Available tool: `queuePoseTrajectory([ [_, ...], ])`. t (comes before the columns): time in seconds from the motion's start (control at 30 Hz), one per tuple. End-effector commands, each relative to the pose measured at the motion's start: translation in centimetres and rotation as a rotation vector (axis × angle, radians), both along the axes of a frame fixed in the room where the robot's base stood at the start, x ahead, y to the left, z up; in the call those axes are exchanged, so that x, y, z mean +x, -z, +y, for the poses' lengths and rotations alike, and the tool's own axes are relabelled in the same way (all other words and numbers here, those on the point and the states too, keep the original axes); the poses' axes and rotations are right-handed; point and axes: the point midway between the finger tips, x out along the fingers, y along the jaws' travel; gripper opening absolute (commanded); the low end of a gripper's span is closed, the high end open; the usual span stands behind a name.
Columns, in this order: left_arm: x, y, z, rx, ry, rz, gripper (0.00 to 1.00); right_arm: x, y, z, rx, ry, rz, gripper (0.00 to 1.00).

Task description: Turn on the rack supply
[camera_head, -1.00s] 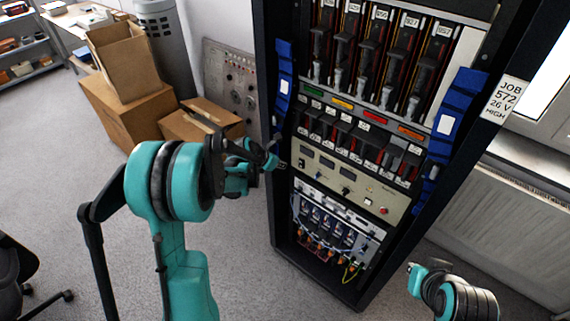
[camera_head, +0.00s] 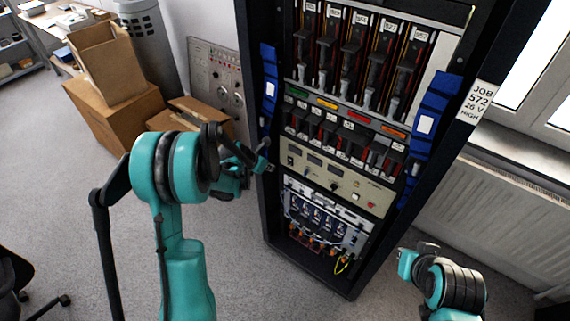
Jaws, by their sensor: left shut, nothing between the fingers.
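The rack supply is a cream panel (camera_head: 312,176) in the middle of the black rack. It has dark displays, black knobs, a small dark switch (camera_head: 291,161) at its left end, a white button (camera_head: 355,196) and a red button (camera_head: 371,205) at its right end. My left gripper (camera_head: 267,168) is shut and empty. In the picture it lies just left of the panel's left end, by the rack's left post. I cannot tell whether it touches the rack. My right arm shows at the lower right, but no gripper fingers can be made out there.
Rows of modules fill the rack (camera_head: 258,206) above the panel, and a wired unit (camera_head: 322,222) sits below it. Cardboard boxes (camera_head: 118,118) and a grey instrument panel (camera_head: 217,78) stand to the left. A radiator (camera_head: 493,205) is at the right. Grey floor is open in front.

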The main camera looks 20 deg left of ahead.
Motion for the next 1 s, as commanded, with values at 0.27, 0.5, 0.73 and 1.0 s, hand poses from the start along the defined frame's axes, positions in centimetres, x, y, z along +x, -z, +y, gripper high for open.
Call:
queuePoseTrajectory([
  [0.27, 1.0, 1.4, -0.4, 0.001, 0.001, 0.000, 0.00, 0.0, 0.5, 0.0, 0.000, 0.000, 0.000, 0.00],
  [0.5, 3.8, 5.4, -1.5, -0.001, 0.001, -0.001, 0.00, 0.0, 1.8, 0.0, 0.000, 0.000, 0.000, 0.00],
  [0.73, 6.7, 8.2, -2.5, 0.000, 0.001, -0.001, 0.00, 0.0, 2.9, 0.0, 0.000, 0.000, 0.000, 0.00],
  [1.0, 9.3, 8.4, -3.5, 0.000, 0.000, -0.001, 0.00, 0.0, 3.3, 0.0, 0.000, 0.000, 0.000, 0.00],
])
